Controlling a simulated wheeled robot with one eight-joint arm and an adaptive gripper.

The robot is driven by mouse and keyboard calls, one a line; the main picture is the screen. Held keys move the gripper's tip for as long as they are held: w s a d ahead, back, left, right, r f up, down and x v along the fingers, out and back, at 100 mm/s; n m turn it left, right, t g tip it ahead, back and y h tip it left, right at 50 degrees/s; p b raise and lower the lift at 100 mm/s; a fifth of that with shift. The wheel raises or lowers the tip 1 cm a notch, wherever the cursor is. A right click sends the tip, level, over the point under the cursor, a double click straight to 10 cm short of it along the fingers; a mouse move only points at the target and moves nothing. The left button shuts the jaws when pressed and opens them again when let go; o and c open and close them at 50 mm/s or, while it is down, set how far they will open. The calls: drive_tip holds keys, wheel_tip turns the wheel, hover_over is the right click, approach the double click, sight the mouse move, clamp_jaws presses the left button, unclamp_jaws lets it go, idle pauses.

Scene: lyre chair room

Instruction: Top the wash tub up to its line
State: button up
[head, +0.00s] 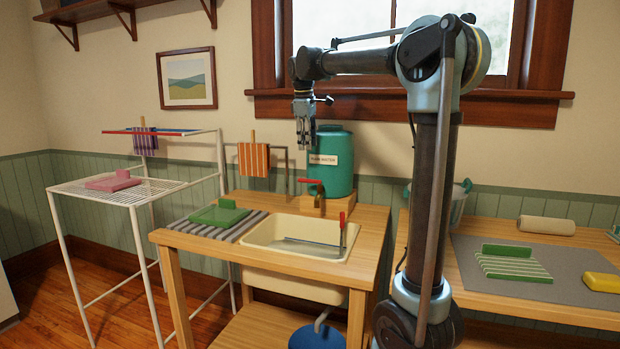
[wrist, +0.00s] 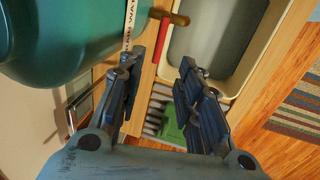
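The wash tub (head: 264,242) is a cream basin set in a wooden stand; its rim also shows in the wrist view (wrist: 248,82). A grey surface shows inside; I cannot make out a line. A green water tank (head: 334,165) with a white label stands behind it. A brass tap with a red lever (head: 309,181) is at the tank's front, over the tub; the lever shows in the wrist view (wrist: 161,40). A red-handled upright piece (head: 342,222) stands at the tub's right side. My gripper (head: 304,146) is open and empty, above the tap and left of the tank.
A green block (head: 219,214) sits on a striped draining mat left of the tub. A blue bucket (head: 316,336) is under the stand. A white drying rack (head: 130,193) stands left. The right bench (head: 490,218) holds a grey mat with green and yellow pieces.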

drive_tip(key=f, duration=0.4)
drive_tip(key=w+f, duration=0.1)
drive_tip(key=f, duration=0.4)
drive_tip(key=w+f, duration=0.1)
drive_tip(key=f, duration=0.3)
drive_tip(key=shift+w+d+f, duration=0.25)
drive_tip(key=shift+d, duration=0.15)
drive_tip(key=shift+c, duration=0.6)
clamp_jaws()
